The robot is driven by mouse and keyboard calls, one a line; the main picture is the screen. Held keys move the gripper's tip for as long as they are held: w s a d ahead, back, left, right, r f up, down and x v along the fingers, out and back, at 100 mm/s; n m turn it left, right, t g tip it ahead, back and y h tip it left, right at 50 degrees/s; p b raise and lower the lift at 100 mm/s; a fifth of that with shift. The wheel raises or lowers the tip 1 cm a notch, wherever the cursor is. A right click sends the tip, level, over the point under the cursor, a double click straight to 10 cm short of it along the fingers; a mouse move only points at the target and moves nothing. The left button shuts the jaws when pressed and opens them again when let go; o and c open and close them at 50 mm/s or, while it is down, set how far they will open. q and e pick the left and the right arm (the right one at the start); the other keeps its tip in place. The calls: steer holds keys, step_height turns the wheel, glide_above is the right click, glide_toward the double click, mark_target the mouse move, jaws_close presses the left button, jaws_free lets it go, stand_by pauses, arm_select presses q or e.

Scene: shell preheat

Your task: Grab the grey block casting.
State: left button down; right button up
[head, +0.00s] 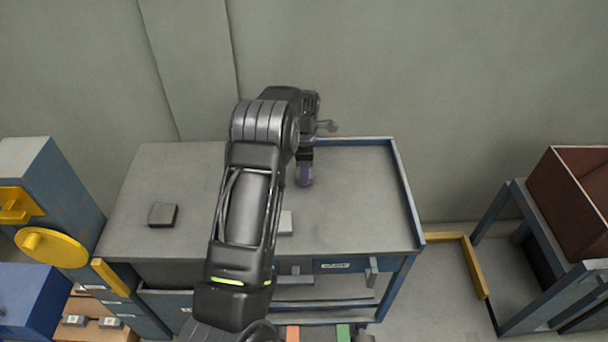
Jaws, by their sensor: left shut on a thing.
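A flat, square grey block (162,214) lies on the left part of the grey worktable (375,225), apart from my gripper. A lighter grey block (286,222) shows near the table's front edge, partly hidden behind my left arm. My left arm reaches over the middle of the table. My left gripper (305,176) points down near the back of the table and is shut on a small purple-grey piece, mostly hidden by the fingers. I cannot tell whether this piece is a casting or whether it touches the table. My right gripper is not in view.
The worktable has a raised blue rim (405,190) at the right and back. A blue machine with a yellow disc (50,248) stands at the left. A brown bin (575,195) sits on a stand at the right. The table's right half is clear.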

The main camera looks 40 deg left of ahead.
arm_select(q)
step_height(320, 180, up, 10)
steer(key=b, duration=0.1)
steer(key=shift+f, duration=0.2)
